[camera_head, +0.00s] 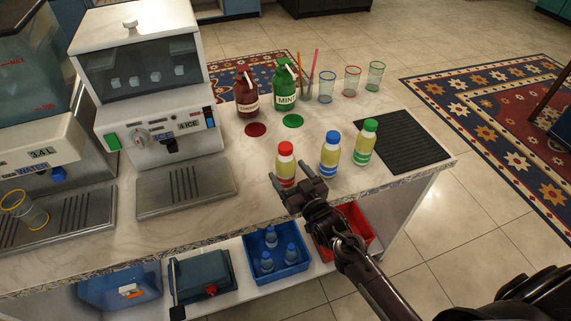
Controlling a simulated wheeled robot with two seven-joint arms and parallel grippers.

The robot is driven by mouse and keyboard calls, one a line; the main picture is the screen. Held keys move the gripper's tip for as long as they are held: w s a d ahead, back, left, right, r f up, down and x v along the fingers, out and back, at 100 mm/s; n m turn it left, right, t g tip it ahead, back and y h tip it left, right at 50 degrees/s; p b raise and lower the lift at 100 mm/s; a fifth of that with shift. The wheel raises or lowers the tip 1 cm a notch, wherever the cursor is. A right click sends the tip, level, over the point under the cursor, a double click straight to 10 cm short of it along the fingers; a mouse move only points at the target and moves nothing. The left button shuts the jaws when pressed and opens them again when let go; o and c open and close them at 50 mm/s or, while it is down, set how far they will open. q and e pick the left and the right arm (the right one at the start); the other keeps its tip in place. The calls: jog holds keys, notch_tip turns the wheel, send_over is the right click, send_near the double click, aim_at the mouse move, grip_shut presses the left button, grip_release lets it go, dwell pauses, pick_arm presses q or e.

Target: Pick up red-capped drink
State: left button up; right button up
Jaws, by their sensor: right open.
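The red-capped drink (286,152) is a small yellowish bottle with a red cap, standing upright on the counter in the head view. My right gripper (288,187) reaches in from the lower right and is at the bottle's front, low near its base. Its jaws are open. The gripper hides part of the bottle's lower end, and I cannot tell whether a finger touches it. A blue-capped bottle (330,153) and a green-capped bottle (365,142) stand upright to its right. My left gripper is not in view.
A black ribbed mat (408,140) lies at the counter's right end. Red and green syrup bottles (285,86) and several glasses (352,80) stand behind. An ice machine (150,90) is at left. Blue (250,262) and red crates sit on the shelf below.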

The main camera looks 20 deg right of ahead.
jog(key=shift+w+a, duration=0.15)
jog(key=shift+w, duration=0.5)
jog(key=shift+w+a, duration=0.15)
jog(key=shift+w, duration=0.5)
jog(key=c, duration=1.1)
jog(key=shift+r, duration=0.1)
jog(key=shift+c, duration=0.5)
jog(key=shift+r, duration=0.1)
